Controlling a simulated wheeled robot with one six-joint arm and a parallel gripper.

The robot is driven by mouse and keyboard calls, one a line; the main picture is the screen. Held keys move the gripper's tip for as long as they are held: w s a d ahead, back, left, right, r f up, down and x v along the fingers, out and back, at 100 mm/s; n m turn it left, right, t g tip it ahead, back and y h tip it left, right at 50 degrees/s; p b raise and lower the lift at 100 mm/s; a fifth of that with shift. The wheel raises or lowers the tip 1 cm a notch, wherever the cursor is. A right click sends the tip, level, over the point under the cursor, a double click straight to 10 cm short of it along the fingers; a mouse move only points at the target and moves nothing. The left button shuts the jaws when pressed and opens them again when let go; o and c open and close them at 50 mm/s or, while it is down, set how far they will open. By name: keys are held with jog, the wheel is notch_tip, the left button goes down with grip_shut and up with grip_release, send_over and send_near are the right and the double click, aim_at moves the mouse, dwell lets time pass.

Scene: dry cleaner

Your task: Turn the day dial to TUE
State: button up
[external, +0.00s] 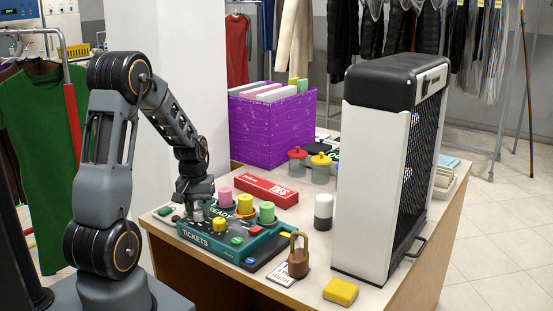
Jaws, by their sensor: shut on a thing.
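The teal ticket panel (190,238), lettered TICKETS, stands near the left front edge of the table. My gripper (196,208) points down over the panel's left end. It is shut on what appears to be the day dial, which is mostly hidden by the fingers. The dial's day marks and its setting are too small to read.
Pink, yellow and green spools (246,204) stand close to the right of my gripper. A red box (267,190) lies behind them. A brown padlock (299,262), a black-and-white jar (323,212) and a tall white-and-black unit (372,185) stand to the right.

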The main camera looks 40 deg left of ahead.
aim_at(198, 210)
jog(key=m, duration=0.4)
jog(key=shift+m, duration=0.3)
jog(key=shift+d+m+b, duration=0.1)
jog(key=shift+m+b, duration=0.3)
jog(key=shift+m, duration=1.5)
jog(key=o, duration=0.9)
jog(key=shift+r, duration=0.15)
jog(key=r, duration=1.3)
jog(key=shift+w+a+r+p, duration=0.1)
jog(key=shift+a+r+p, duration=0.15)
jog(key=shift+r+p, duration=0.05)
